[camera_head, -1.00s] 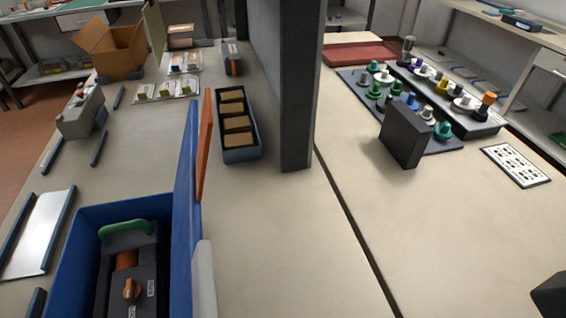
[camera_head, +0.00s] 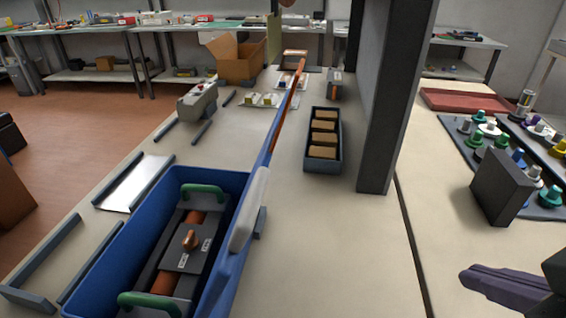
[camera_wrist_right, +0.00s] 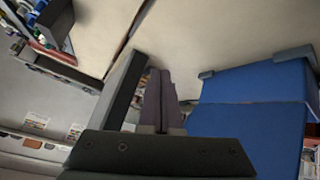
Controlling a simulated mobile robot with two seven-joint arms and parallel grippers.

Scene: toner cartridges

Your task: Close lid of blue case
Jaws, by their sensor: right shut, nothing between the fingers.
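The blue case (camera_head: 150,190) stands open at the lower left of the head view. Inside lies a dark toner cartridge (camera_head: 180,255) with green handles and orange parts. The lid (camera_head: 262,160) stands upright along the case's right side, seen nearly edge-on, with a pale grey piece on its outer face. My right gripper (camera_head: 470,279) is at the lower right, shut and empty, well to the right of the lid. In the right wrist view the shut fingers (camera_wrist_right: 158,128) point toward the table, left of the case's blue panels (camera_wrist_right: 250,82). My left gripper is not in view.
A dark bin of brown blocks (camera_head: 323,140) stands beyond the lid. A grey pillar (camera_head: 395,100) rises from the table, and a dark upright block (camera_head: 500,187) stands right. Bare table lies between the case and my right gripper.

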